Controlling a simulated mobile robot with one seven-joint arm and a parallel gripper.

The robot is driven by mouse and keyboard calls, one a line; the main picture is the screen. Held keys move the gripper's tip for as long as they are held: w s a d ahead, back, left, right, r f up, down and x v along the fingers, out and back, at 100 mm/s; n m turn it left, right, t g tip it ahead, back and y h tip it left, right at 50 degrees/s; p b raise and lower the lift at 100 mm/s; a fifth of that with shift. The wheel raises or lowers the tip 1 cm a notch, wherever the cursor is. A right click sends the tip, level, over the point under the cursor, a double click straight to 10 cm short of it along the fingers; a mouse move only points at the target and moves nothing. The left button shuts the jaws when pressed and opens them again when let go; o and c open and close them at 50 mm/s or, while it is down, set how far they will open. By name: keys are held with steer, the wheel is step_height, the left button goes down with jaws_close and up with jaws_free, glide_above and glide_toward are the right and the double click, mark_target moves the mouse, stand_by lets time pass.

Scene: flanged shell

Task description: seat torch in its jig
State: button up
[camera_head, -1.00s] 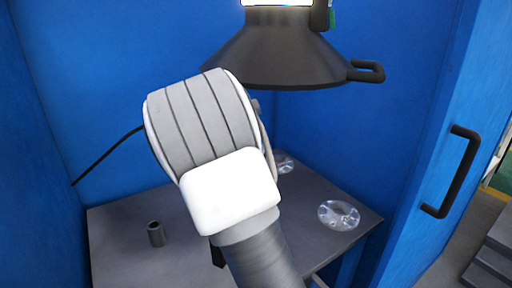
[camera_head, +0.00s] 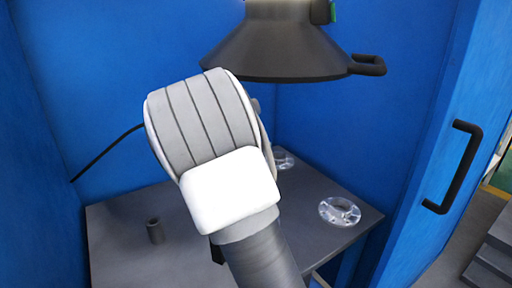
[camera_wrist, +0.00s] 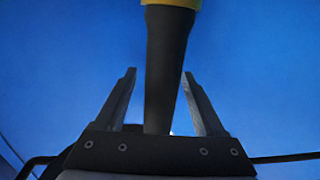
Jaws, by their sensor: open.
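In the wrist view a dark, tapering cylinder with a yellow band at its top, seemingly the torch (camera_wrist: 166,70), stands between the two fingers of my gripper (camera_wrist: 158,74). The fingers are open, with a gap on each side of it. In the head view my arm hides the gripper and the torch.
Two clear flanged discs lie on the table's right, one nearer (camera_head: 340,211) and one farther (camera_head: 283,160). A dark conical hood (camera_head: 275,52) with a side handle hangs above. Blue walls (camera_head: 330,125) enclose the table. A blue door with a black handle (camera_head: 453,167) stands right.

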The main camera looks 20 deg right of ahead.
steer(key=f+p+v, duration=0.1)
steer(key=v, duration=1.6)
steer(key=shift+s+a+r, duration=0.15)
steer(key=shift+s+r, duration=0.05)
steer(key=shift+r, duration=0.2)
steer(key=shift+w, duration=0.1)
